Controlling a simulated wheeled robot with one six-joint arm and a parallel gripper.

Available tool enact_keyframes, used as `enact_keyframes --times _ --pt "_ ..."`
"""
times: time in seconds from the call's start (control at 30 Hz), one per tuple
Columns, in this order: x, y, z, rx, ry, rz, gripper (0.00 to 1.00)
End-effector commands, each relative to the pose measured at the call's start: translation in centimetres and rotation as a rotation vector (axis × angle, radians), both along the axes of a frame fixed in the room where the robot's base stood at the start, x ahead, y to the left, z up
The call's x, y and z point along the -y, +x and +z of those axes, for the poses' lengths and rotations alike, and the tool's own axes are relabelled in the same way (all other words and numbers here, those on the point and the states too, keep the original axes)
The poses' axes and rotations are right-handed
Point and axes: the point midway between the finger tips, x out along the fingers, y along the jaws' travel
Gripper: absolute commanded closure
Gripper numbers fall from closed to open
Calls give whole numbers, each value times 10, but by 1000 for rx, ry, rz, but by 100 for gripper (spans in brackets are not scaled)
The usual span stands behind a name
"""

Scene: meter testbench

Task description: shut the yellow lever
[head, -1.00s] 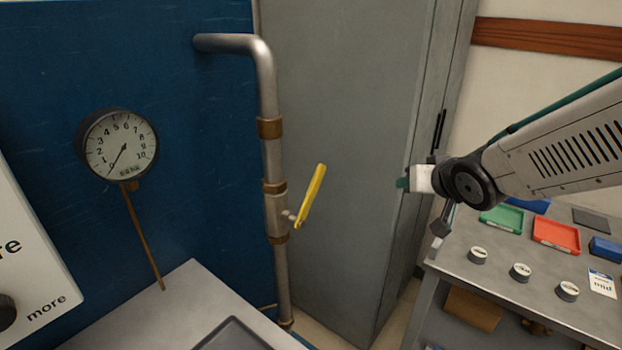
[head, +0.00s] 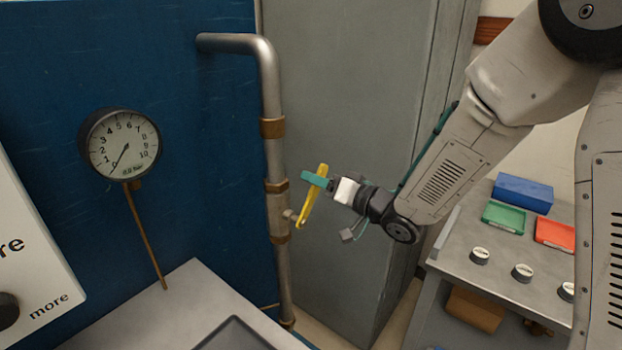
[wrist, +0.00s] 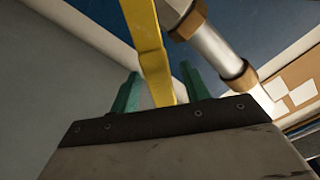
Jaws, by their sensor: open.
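The yellow lever (head: 308,208) sits on a valve (head: 279,218) in the vertical metal pipe. It stands nearly upright, leaning a little to the right at its top, roughly along the pipe. My gripper (head: 314,180) is at the upper part of the lever, with its green fingers reaching across it from the right. In the wrist view the yellow lever (wrist: 148,50) passes between the two green fingers (wrist: 158,92), which are spread apart on either side of it. I cannot tell whether either finger touches it.
A pressure gauge (head: 120,145) on the blue wall reads near zero. A tall grey cabinet (head: 345,90) stands close behind my gripper. A bench with a green tray (head: 504,217), a red tray (head: 556,233) and several small dials is at the right.

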Motion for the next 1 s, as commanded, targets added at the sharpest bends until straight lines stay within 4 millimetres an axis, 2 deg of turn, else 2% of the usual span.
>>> enact_keyframes --times 0.2,0.5,0.67,0.87,1.0 --pt "-17 13 0 1 -1 0 54" --pt "-19 15 0 0 -2 -2 54" --pt "-19 15 0 0 -2 -2 98" --pt "-21 15 0 -3 1 1 100" --pt "-33 12 -2 -25 17 19 100"
